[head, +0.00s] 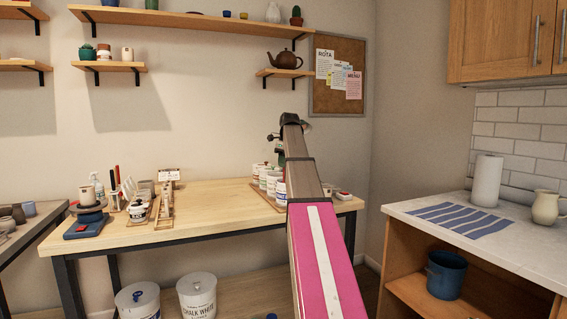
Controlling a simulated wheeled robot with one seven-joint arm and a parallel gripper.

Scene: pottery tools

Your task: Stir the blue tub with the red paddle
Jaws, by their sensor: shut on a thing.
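My arm reaches from the bottom of the head view up over the right part of the wooden bench. Its far end bends down behind its own links, so my gripper and anything in it are hidden. Several white tubs stand in a group at the bench's right end, partly covered by the arm. The nearest tub (281,193) has a blue marking and seems to be the blue tub; its inside cannot be seen. I cannot make out the red paddle for certain; a thin red upright thing (117,174) stands at the bench's left, too small to identify.
The bench (215,208) is clear in its middle. A counter (510,222) stands at right. A shelf with a teapot (284,60) hangs above.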

